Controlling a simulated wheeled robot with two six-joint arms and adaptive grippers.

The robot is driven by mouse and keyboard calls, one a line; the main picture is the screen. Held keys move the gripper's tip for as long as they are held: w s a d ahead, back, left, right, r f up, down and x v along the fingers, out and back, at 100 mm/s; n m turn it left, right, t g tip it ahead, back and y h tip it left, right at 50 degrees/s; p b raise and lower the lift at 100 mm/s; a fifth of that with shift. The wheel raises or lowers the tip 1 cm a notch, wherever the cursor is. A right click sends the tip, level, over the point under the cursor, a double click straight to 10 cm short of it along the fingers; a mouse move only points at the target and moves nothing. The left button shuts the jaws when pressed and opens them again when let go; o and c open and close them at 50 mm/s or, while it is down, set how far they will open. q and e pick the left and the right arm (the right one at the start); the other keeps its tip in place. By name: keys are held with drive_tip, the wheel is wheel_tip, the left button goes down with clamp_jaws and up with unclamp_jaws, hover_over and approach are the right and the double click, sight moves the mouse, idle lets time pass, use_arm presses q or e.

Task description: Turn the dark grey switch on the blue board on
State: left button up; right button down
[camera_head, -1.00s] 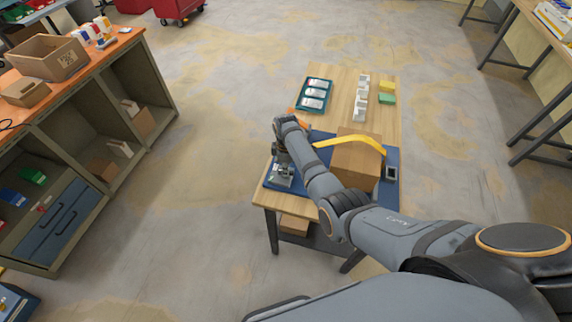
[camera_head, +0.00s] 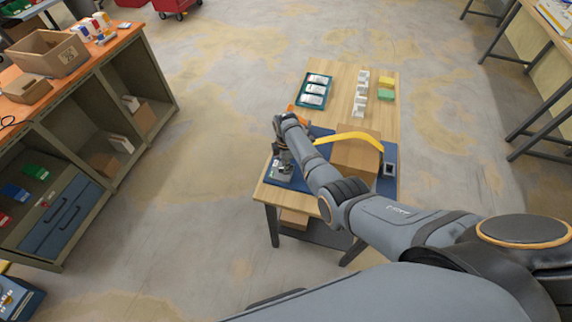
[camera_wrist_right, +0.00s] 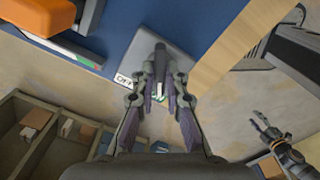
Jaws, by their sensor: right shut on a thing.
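The blue board (camera_head: 300,184) lies on the near end of the wooden table, and it also shows in the right wrist view (camera_wrist_right: 200,28). A light grey plate with an "OFF" label (camera_wrist_right: 124,80) is on it. The dark grey switch (camera_wrist_right: 160,56) stands on this plate. My right gripper (camera_wrist_right: 160,84) is shut on the switch, its fingers covering part of it. In the head view my right gripper (camera_head: 284,160) is over the board's left part, where the switch is hidden. My left gripper (camera_wrist_right: 260,124) hangs apart from the board, its fingers spread and empty.
A brown box (camera_head: 354,158) with a yellow curved strip (camera_head: 348,137) stands beside my right forearm. A teal tray (camera_head: 313,92), white sockets (camera_head: 360,95) and yellow and green blocks (camera_head: 386,88) are farther back. A shelf unit (camera_head: 125,90) stands at left.

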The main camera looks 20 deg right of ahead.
drive_tip(key=c, duration=1.4)
unclamp_jaws()
drive_tip(key=shift+r, duration=0.1)
wheel_tip(320, 180, up, 12)
drive_tip(key=shift+f, duration=0.1)
